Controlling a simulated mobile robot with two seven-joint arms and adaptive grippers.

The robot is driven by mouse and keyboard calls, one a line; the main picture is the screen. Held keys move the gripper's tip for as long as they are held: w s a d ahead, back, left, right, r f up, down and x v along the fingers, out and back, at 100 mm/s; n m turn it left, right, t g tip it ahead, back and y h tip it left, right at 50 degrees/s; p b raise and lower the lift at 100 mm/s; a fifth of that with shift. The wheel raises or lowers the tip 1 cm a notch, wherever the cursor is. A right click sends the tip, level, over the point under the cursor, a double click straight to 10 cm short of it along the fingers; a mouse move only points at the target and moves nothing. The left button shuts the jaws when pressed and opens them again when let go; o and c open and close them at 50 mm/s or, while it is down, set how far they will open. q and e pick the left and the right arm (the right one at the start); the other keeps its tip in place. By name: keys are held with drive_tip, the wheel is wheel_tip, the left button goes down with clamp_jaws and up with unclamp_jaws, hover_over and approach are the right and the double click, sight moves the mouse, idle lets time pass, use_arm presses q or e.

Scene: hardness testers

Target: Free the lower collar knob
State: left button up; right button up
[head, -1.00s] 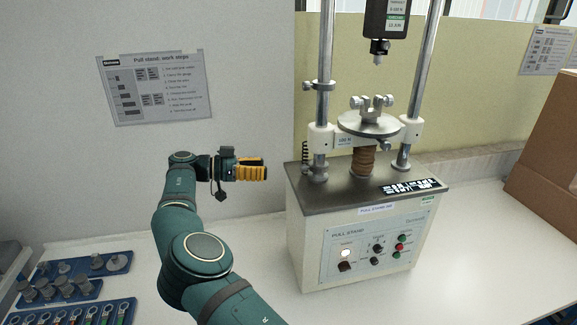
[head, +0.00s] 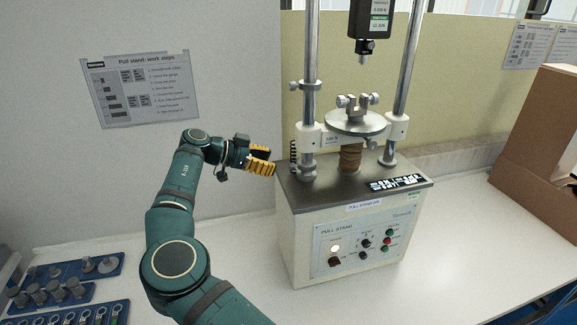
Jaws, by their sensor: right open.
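The pull stand (head: 345,225) is a cream box with a dark top plate and two steel columns. On its left column, the upper collar (head: 306,86) has a small knob on its left. The lower collar (head: 308,170) sits just above the top plate; its knob is too small to make out clearly, low on the left side. My right gripper (head: 272,162), with yellow fingers, is open and empty. It points right and lies left of the lower collar in the picture, apart from it. My left gripper is not in view.
A coiled spring (head: 293,156) hangs beside the left column. A round plate with a clamp (head: 356,122) sits between the columns, under the gauge (head: 370,18). Blue trays (head: 75,265) with parts lie at left. A cardboard box (head: 540,150) stands at right. The bench front is clear.

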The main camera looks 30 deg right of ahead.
sight(292, 167)
drive_tip(key=x, duration=0.6)
drive_tip(key=shift+s+d+f, duration=0.1)
drive_tip(key=shift+d, duration=0.15)
clamp_jaws()
